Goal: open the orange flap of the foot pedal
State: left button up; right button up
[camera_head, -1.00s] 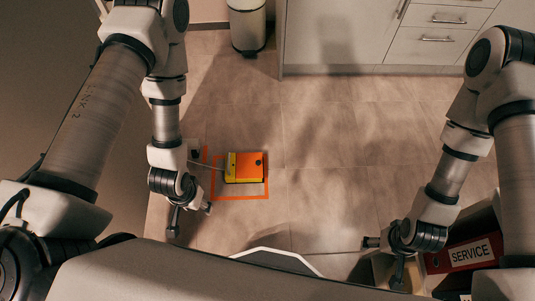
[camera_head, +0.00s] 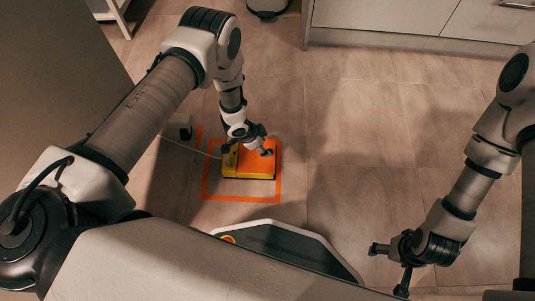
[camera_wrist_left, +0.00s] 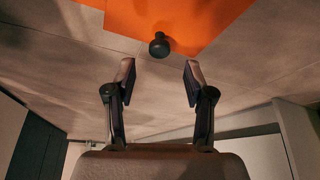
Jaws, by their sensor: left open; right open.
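The foot pedal is a yellow block (camera_head: 230,171) with an orange flap (camera_head: 258,167) on top, standing on the floor. The flap looks shut. My left gripper (camera_head: 247,151) is over the pedal and partly hides it. In the left wrist view, the orange flap (camera_wrist_left: 190,18) fills the top, with a black knob (camera_wrist_left: 159,45) near its edge. The left gripper (camera_wrist_left: 160,72) is open there, one finger to each side of the knob's line, and holds nothing. Whether it touches the pedal cannot be told. My right gripper (camera_head: 390,270) is open and empty, far right of the pedal.
An orange taped outline (camera_head: 240,201) surrounds the pedal on the tiled floor. The middle floor is clear.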

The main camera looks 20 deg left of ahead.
aim_at(257, 153)
pick_arm(q)
jog(key=b+x, duration=0.1)
jog(key=x, duration=0.3)
jog(key=shift+f+b, duration=0.3)
jog(key=shift+b, duration=0.05)
grip_shut()
